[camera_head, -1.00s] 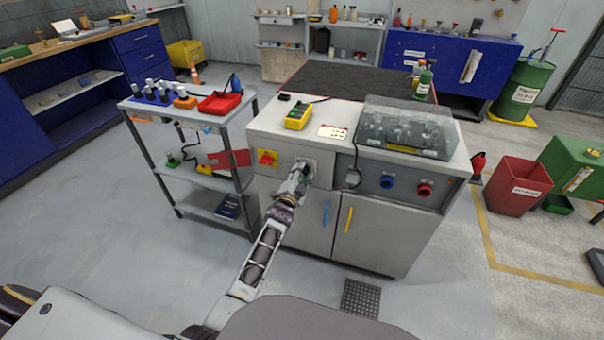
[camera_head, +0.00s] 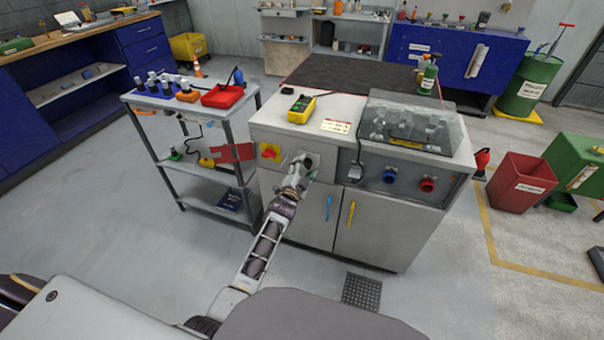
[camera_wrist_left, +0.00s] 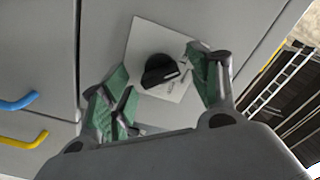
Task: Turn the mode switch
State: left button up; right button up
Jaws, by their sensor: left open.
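The mode switch (camera_wrist_left: 160,70) is a black knob on a pale square plate on the grey cabinet front. In the left wrist view it lies between and beyond the fingertips of my left gripper (camera_wrist_left: 165,98), whose green-padded fingers are spread on either side. The gripper is open, and no finger clearly touches the knob. In the head view my left gripper (camera_head: 300,174) is at the cabinet (camera_head: 281,207) front, just below the dark knob (camera_head: 309,162). My right gripper is not in view.
Left of the switch is a red knob on a yellow plate (camera_head: 269,152). Right of it are a blue knob (camera_head: 389,175) and a red knob (camera_head: 428,184). A blue handle (camera_head: 328,207) and a yellow handle (camera_head: 351,214) are below. A trolley (camera_head: 204,201) stands to the left.

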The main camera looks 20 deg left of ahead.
pick_arm(q)
jog(key=shift+s, duration=0.1)
jog(key=s, duration=1.1)
jog(key=shift+s+a, duration=0.2)
jog(key=shift+s, duration=0.2)
dwell(0.3)
dwell(0.6)
